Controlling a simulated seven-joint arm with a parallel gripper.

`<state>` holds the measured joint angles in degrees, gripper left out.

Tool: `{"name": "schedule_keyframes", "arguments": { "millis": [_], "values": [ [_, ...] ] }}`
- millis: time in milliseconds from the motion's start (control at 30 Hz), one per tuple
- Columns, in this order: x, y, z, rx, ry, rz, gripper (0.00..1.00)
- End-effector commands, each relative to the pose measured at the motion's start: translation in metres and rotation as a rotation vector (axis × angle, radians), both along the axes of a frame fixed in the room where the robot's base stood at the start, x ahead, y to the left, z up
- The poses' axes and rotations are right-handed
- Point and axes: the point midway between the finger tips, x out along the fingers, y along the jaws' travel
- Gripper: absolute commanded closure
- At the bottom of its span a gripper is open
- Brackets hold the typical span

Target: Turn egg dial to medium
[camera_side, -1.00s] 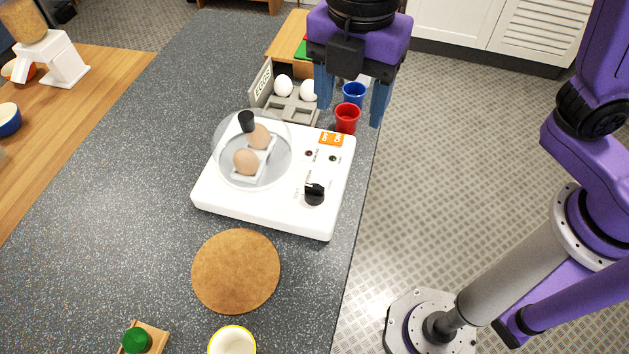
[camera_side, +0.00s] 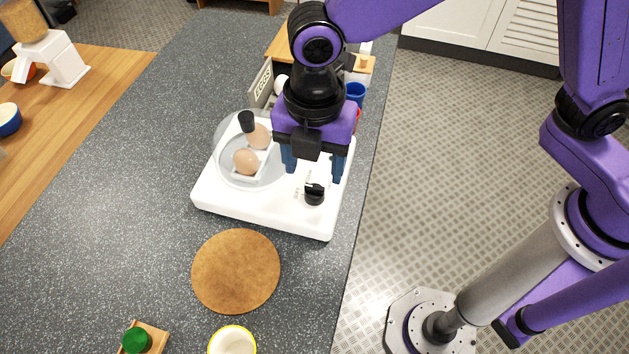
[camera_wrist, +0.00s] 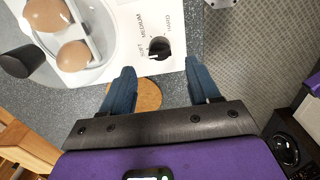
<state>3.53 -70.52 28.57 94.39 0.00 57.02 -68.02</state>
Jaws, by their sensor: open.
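The white egg cooker (camera_side: 270,213) stands on the speckled counter, with two brown eggs (camera_side: 246,162) under its clear lid. The black dial (camera_side: 314,194) is at its front right corner. In the wrist view the dial (camera_wrist: 159,48) shows with labels around it, MEDIUM and HARD readable; which one it points to I cannot tell. My gripper (camera_side: 314,176) is open and empty above the cooker, slightly behind the dial in the side view. In the wrist view the fingers (camera_wrist: 156,88) are spread, with the dial beyond their tips and between them. The orange switch is hidden behind my gripper in the side view.
A round cork mat (camera_side: 236,271) lies in front of the cooker. The egg box (camera_side: 262,82) and a blue cup (camera_side: 355,92) are behind it; a red cup is mostly hidden. The black lid knob (camera_side: 246,121) stands up to the left of my gripper.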

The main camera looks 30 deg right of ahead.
Motion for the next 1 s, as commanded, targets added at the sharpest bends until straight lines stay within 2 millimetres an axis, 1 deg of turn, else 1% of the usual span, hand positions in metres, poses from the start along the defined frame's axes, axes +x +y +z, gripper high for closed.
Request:
{"name": "schedule_keyframes", "arguments": {
  "millis": [33,100,300,500,767,800,867,900,933,967,1000],
  "values": [
    [0.0,-0.002,-0.011,-0.006,0.003,-0.001,0.39],
    [0.0,-0.001,-0.023,-0.005,0.002,0.0,0.39],
    [0.0,-0.001,-0.049,-0.002,0.001,0.0,0.39],
    [0.0,0.0,-0.061,-0.001,0.001,0.0,0.39],
    [0.0,0.0,-0.061,0.0,0.0,0.0,0.39],
    [0.0,0.0,-0.061,0.0,0.0,0.0,0.45],
    [0.0,0.0,-0.061,0.0,0.0,0.0,0.65],
    [0.0,0.0,-0.061,0.0,0.0,0.0,0.78],
    [0.0,0.0,-0.061,0.0,0.0,0.0,0.88],
    [0.0,0.0,-0.061,0.0,0.0,0.0,0.95],
    [0.0,0.0,-0.061,-0.001,0.001,0.0,0.95]
  ]
}}
